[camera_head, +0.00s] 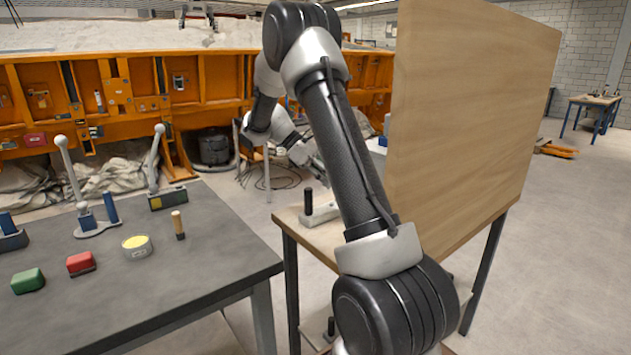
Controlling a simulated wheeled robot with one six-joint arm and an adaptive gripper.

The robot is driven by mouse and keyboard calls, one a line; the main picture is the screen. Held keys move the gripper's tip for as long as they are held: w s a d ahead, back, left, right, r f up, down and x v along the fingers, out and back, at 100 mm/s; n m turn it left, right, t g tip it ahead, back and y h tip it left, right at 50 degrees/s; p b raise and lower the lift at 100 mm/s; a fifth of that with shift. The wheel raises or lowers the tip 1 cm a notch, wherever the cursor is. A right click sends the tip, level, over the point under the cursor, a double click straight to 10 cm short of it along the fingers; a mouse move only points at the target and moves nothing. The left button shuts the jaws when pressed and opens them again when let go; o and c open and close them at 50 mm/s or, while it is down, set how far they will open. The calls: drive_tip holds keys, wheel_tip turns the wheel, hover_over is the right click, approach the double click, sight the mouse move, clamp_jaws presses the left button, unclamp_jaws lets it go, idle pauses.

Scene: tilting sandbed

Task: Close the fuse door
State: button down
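I cannot make out a fuse door for certain. A small pale grey and blue part (383,140) shows at the left edge of the upright wooden board (470,110), partly behind my arm; I cannot tell what it is. The board's other face is hidden. My gripper (318,172) is beyond my upper arm, left of the board and above its small table. It is small in view and partly covered by the arm link, so its fingers cannot be read. I see nothing held in it.
A dark table (215,255) at left carries levers, a green block (28,281), a red block (81,263), a yellow-topped round piece (137,246) and a wooden-handled peg (178,225). The orange sandbed (215,75) stands behind. Open floor lies right of the board.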

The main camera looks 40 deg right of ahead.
drive_tip(key=s+d+m+g+y, duration=0.2)
drive_tip(key=s+d+m+y, duration=0.2)
drive_tip(key=s+d+m, duration=0.2)
drive_tip(key=shift+s+d+m+y, duration=0.35)
drive_tip(key=shift+s+d, duration=0.4)
drive_tip(key=shift+d, duration=0.45)
